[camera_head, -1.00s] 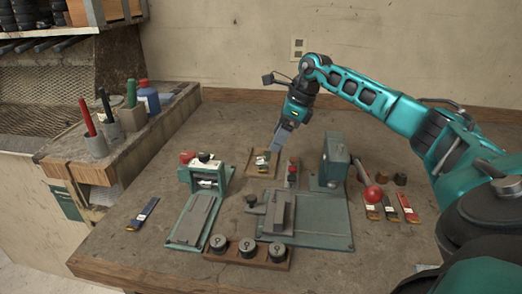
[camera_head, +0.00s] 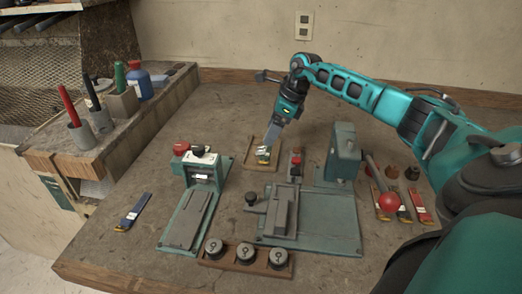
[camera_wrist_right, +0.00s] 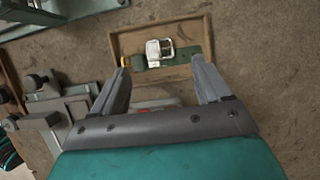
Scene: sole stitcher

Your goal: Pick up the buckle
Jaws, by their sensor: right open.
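The buckle (camera_wrist_right: 159,49) is a silver square frame with a prong. It lies on a green strap (camera_wrist_right: 183,57) in a shallow wooden tray (camera_wrist_right: 122,40). In the head view the tray (camera_head: 250,160) stands mid-bench, with the buckle small and partly covered by my gripper. My right gripper (camera_wrist_right: 162,74) is open and empty, its two fingers pointing at the tray with the buckle ahead between them. In the head view the right gripper (camera_head: 268,146) hangs tilted over the tray. My left gripper does not show.
A green press (camera_head: 342,152) with a red-ball lever (camera_head: 389,201) stands right of the tray. A clamp device (camera_head: 200,172) stands to the left. A wooden holder (camera_head: 246,257) with round black weights lies in front. Several coloured straps lie at the right, and a blue one (camera_head: 134,211) at the left.

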